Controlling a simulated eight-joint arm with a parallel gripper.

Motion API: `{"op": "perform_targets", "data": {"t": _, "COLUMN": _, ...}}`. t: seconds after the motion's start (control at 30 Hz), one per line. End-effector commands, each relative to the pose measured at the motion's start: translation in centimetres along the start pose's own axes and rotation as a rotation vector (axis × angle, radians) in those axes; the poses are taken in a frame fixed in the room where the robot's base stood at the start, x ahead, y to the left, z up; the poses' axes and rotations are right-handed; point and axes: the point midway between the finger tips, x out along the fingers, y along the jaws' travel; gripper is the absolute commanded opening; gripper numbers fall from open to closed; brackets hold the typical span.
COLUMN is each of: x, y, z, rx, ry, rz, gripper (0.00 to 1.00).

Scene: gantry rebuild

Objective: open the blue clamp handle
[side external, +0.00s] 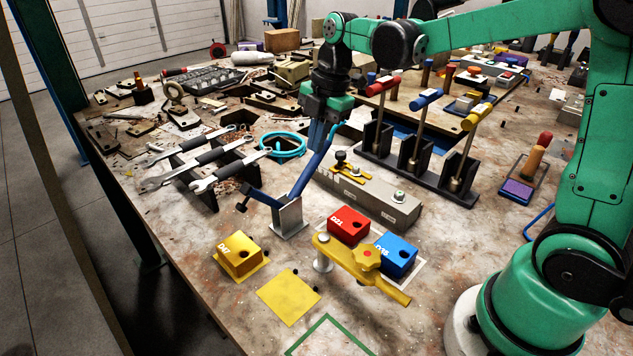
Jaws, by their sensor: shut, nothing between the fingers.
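The blue clamp handle (309,172) is a long bar rising from a small grey metal base (289,217) near the middle of the table. It tilts up and to the right. A shorter blue arm (264,197) reaches left from the base and ends in a black tip. My gripper (318,136) points down at the upper end of the handle. Its fingers are shut with nothing between them. The fingers overlap the handle top in this view, so I cannot tell whether they touch it.
Wrenches on a rack (215,165) stand left of the clamp, with a cyan cable coil (282,146) behind. A grey block (370,197) and a row of upright levers (416,150) stand right. Yellow (238,254), red (348,225) and blue (396,256) blocks lie in front.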

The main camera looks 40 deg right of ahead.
Motion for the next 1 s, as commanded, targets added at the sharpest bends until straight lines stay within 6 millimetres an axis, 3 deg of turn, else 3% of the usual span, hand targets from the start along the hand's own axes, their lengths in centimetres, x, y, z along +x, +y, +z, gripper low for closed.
{"op": "perform_targets", "data": {"t": 1.0, "x": 2.3, "y": -0.3, "z": 2.8, "rx": -0.002, "ry": -0.005, "rz": 0.0, "gripper": 0.0}}
